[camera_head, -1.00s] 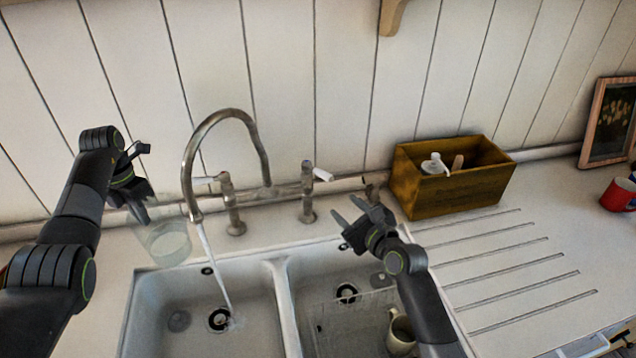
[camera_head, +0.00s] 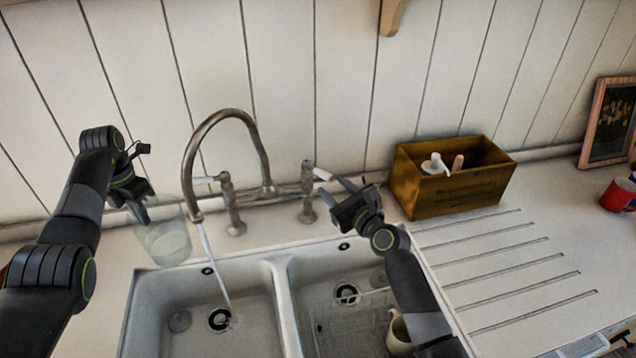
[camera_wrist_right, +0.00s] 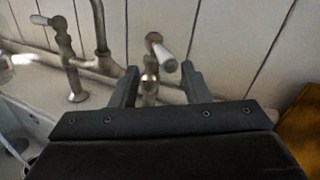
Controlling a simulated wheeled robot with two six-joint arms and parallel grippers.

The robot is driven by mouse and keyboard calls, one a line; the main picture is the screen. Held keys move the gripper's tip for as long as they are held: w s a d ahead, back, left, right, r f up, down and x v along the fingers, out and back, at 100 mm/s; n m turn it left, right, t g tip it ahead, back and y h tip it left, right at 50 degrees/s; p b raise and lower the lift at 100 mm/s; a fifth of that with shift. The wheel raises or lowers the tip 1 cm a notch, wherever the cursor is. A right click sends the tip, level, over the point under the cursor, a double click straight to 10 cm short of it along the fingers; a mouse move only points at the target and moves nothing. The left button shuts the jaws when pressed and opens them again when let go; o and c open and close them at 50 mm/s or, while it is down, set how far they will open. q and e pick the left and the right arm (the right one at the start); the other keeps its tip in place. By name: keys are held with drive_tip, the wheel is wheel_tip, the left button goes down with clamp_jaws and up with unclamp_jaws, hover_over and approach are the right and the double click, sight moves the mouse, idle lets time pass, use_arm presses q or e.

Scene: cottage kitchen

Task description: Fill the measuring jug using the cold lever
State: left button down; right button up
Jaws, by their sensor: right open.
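The cold lever, white with a blue mark at its tap, is the right-hand one in the head view (camera_head: 322,174) and shows in the right wrist view (camera_wrist_right: 166,60). My right gripper (camera_head: 335,190) is open beside it, with the lever appearing between its fingertips in the right wrist view; contact cannot be told. The clear measuring jug (camera_head: 168,243) is at the left sink's back-left corner, left of the spout. My left gripper (camera_head: 138,205) is at the jug's upper left; its grip is unclear. Water (camera_head: 213,265) runs from the spout (camera_head: 194,210) into the left basin, beside the jug.
The other tap lever (camera_head: 204,181) has a red mark and stands left of the cold one. A cream mug (camera_head: 398,335) sits in the right basin (camera_head: 300,290). The ridged drainer is clear.

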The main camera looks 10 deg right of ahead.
sight(317, 172)
drive_tip(key=shift+x, duration=1.45)
clamp_jaws()
